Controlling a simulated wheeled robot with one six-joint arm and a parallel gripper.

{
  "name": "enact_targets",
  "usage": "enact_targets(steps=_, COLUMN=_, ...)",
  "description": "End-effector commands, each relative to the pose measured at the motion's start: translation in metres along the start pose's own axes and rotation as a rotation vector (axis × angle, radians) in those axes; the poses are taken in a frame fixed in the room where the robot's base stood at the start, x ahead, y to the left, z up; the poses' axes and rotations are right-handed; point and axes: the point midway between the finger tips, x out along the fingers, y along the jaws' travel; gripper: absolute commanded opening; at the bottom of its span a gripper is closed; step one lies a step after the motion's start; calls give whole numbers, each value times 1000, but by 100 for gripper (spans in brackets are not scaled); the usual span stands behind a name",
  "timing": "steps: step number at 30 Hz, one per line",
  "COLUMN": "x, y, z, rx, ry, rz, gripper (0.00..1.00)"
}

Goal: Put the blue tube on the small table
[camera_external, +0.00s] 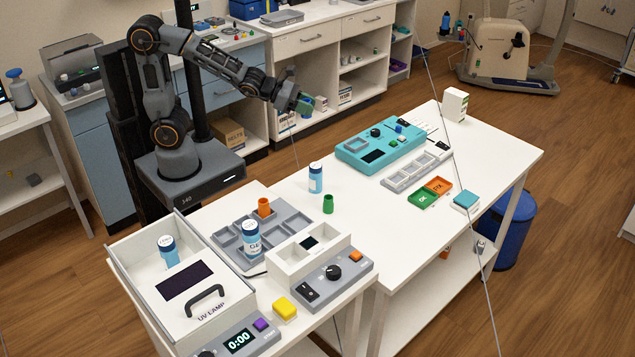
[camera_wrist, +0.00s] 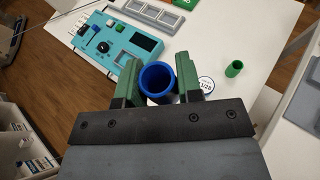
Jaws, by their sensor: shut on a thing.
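The blue tube (camera_wrist: 158,78) is between the green fingers of my gripper (camera_wrist: 158,70) in the wrist view, with its open round mouth facing the camera. In the outside view my gripper (camera_external: 302,104) is raised in the air beyond the far edge of the long white table (camera_external: 490,150); the tube is hard to make out there. A shorter white table (camera_external: 335,302) stands at the front left, against the long one. I cannot tell for certain which table is the small one.
A green tube (camera_external: 328,204) and a white-and-blue bottle (camera_external: 315,178) stand on the long table, near a teal device (camera_external: 372,153). The shorter table is crowded with a UV lamp box (camera_external: 205,310), a grey tray (camera_external: 228,222) and a control box (camera_external: 325,280). The long table's middle has bare room.

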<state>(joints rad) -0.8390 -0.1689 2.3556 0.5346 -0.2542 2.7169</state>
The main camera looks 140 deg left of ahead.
Motion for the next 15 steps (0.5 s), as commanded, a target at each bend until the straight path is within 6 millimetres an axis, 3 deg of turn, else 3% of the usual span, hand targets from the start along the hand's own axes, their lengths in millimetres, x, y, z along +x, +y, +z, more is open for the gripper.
enact_targets(steps=8, x=1, y=-10, z=1, rx=9, ry=-1, rz=-22, gripper=7)
enact_targets(steps=11, x=5, y=-34, z=-5, rx=29, ry=-3, rz=-72, gripper=7)
enact_targets(steps=15, x=8, y=-92, z=-18, rx=79, ry=-8, rz=-194, gripper=7)
